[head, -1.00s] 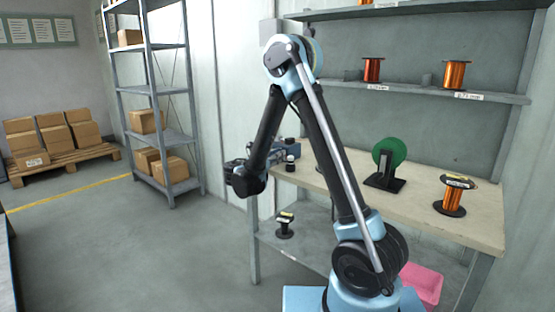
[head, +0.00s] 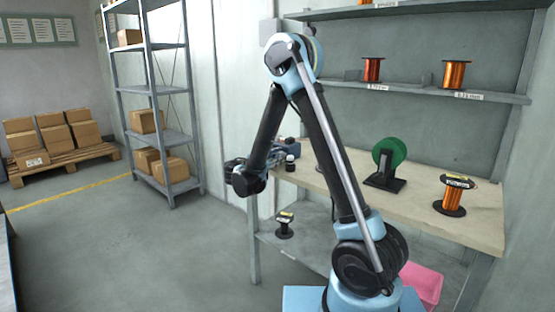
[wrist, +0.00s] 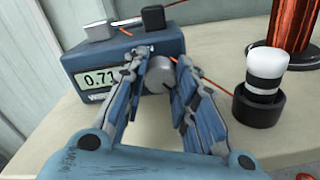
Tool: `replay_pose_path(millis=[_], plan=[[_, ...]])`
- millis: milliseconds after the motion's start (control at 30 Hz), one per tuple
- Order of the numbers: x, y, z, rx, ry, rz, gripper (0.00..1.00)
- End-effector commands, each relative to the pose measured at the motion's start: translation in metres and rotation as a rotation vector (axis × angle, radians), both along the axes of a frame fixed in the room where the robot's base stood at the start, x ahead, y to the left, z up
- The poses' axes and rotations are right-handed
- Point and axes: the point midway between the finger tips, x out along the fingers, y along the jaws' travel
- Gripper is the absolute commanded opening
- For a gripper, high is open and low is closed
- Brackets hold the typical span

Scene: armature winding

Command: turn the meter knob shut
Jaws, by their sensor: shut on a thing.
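The meter (wrist: 110,62) is a blue-grey box in the wrist view, with a lit display (wrist: 102,80) whose visible digits read about 0.71. Its grey round knob (wrist: 159,76) is on the front face, to the right of the display. My gripper (wrist: 162,77) has its two fingers on either side of the knob and is shut on it. In the head view the meter (head: 288,147) shows only in part behind my arm, and my gripper is too small there to make out clearly.
A black holder with a white-topped cylinder (wrist: 266,72) stands right of the knob, close to my right finger. A copper wire spool (wrist: 292,22) is behind it. A green disc on a stand (head: 389,153) and another spool (head: 454,196) are further along the bench (head: 430,207).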

Motion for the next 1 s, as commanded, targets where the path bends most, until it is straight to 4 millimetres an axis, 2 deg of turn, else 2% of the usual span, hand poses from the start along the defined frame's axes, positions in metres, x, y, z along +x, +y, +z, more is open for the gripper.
replay_pose_path(millis=[433,467,533,567,1000], plan=[[-0.0007,-0.001,0.0,0.012,-0.009,-0.002,0.02],[-0.0007,-0.0011,0.0,0.012,-0.009,-0.002,0.28],[-0.0007,-0.001,-0.0001,0.012,-0.009,-0.002,0.44],[-0.0007,-0.001,-0.0001,0.012,-0.009,-0.002,0.47],[-0.005,0.0041,-0.0001,0.011,-0.008,0.001,0.47]])
